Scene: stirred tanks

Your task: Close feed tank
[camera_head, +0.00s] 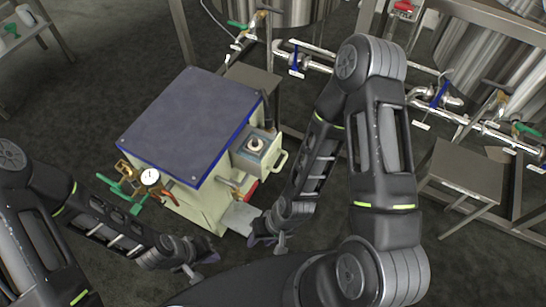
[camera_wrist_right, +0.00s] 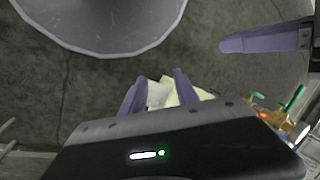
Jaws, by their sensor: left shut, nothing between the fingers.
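A cream, box-shaped unit (camera_head: 198,205) with a flat blue-edged lid (camera_head: 190,122) stands on the floor in the middle of the head view. Its lid lies flat on top. A round gauge (camera_head: 150,177) and a green-handled valve (camera_head: 122,190) sit on its near left side. I cannot tell from the pictures which vessel is the feed tank. My left gripper (camera_head: 208,259) is shut and empty, in front of the unit; its purple finger shows in the right wrist view (camera_wrist_right: 262,39). My right gripper (camera_head: 258,239) is near the unit's front right; its purple fingers (camera_wrist_right: 155,90) are apart.
Steel tanks (camera_head: 500,60) and pipes with blue-handled valves (camera_head: 296,58) and green-handled valves stand at the back and right. A grey stand (camera_head: 465,170) is at the right. Bare floor (camera_head: 75,100) lies left of the unit.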

